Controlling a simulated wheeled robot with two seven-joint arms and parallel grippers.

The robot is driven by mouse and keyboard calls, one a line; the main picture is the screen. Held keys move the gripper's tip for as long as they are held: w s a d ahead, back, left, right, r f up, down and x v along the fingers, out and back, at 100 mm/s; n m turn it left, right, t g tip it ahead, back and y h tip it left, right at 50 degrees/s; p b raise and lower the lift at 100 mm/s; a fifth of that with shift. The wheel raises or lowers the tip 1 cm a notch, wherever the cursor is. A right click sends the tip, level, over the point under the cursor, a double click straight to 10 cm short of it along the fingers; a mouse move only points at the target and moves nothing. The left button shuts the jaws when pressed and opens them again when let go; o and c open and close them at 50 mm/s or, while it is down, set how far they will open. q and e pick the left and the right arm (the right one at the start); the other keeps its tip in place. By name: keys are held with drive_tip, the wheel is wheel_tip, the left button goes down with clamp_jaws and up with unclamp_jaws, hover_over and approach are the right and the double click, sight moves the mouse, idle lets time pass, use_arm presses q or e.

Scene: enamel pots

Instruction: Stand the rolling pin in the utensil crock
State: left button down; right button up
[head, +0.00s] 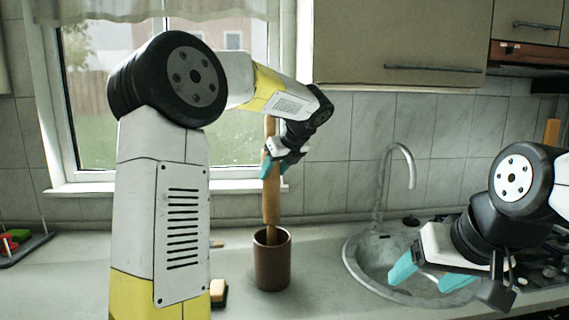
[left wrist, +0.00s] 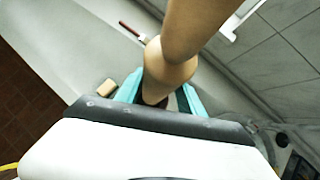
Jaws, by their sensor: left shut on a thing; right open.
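The wooden rolling pin (head: 271,203) is upright in the head view, with its lower end inside the mouth of the brown utensil crock (head: 272,265). The crock stands on the counter below the window. My left gripper (head: 276,166) is shut on the upper part of the rolling pin. In the left wrist view the rolling pin (left wrist: 178,62) runs between the teal fingers of my left gripper (left wrist: 168,92). Whether the pin's lower end touches the crock's bottom is hidden. My right gripper (head: 428,276) is open and empty in front of the sink.
A round sink (head: 356,262) with a tall tap (head: 411,165) lies right of the crock. A sponge-like block (head: 218,292) sits on the counter left of the crock. A dark rack with coloured items (head: 22,247) is at far left. A stove is at the right.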

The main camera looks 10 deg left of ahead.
use_arm(q)
drive_tip(key=shift+f, duration=2.5)
drive_tip(key=c, duration=0.6)
unclamp_jaws()
drive_tip(key=shift+c, duration=0.2)
drive_tip(key=shift+f, duration=0.1)
drive_tip(key=shift+d, duration=0.1)
approach(276, 184)
drive_tip(key=x, duration=0.3)
drive_tip(key=shift+w+a+f, duration=0.15)
drive_tip(key=shift+a+f, duration=0.1)
